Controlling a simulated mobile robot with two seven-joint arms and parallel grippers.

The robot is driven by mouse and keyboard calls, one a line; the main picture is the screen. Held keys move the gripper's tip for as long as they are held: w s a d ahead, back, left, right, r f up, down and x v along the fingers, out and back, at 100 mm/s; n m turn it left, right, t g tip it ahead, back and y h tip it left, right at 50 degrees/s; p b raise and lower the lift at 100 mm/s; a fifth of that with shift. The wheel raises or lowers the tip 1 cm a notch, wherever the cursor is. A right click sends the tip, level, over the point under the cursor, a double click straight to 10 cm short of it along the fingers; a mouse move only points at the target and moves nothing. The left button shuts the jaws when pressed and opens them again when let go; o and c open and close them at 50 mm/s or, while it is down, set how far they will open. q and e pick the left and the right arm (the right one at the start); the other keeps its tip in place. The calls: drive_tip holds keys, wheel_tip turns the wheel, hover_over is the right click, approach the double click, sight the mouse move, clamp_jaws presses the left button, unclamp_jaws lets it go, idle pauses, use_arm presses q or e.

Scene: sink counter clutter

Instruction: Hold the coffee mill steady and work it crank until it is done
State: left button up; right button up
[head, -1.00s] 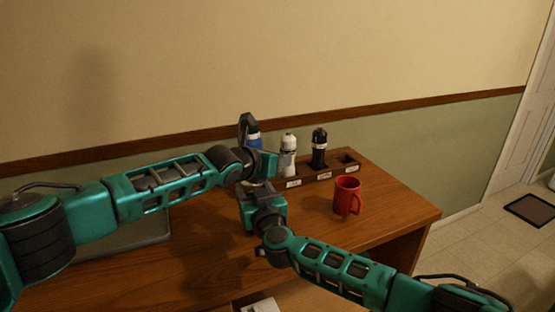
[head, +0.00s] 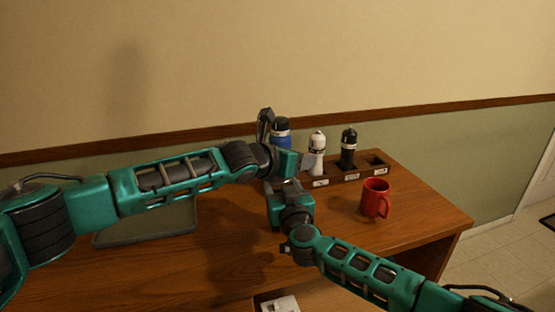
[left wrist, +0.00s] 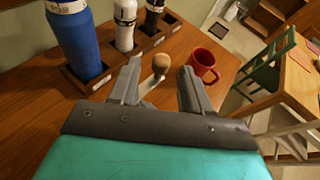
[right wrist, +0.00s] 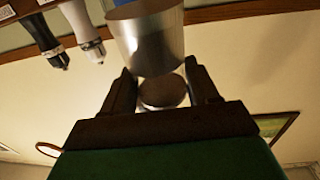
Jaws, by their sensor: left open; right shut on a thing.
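The coffee mill shows in the right wrist view as a shiny metal cylinder (right wrist: 148,42) between the fingers, with a round disc-like end beside it. My right gripper (right wrist: 160,72) is shut on the mill. In the head view the mill is mostly hidden behind my arms. A rounded wooden knob (left wrist: 160,64), apparently the crank's, shows in the left wrist view between the tips of my left gripper (left wrist: 160,74). The left fingers are open, with gaps on both sides of the knob.
A rack (head: 335,179) at the table's back holds a blue bottle (head: 281,132), a white bottle (head: 317,150) and a black bottle (head: 348,148); one slot is empty. A red mug (head: 375,199) stands to the right. A tray (head: 150,231) lies under my left arm.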

use_arm(q)
drive_tip(key=v, duration=0.8)
drive_tip(key=shift+s, duration=0.2)
use_arm(e)
drive_tip(key=shift+f, duration=0.2)
use_arm(q)
drive_tip(key=shift+a, duration=0.1)
use_arm(e)
drive_tip(key=o, duration=1.4)
drive_tip(key=shift+r, duration=0.15)
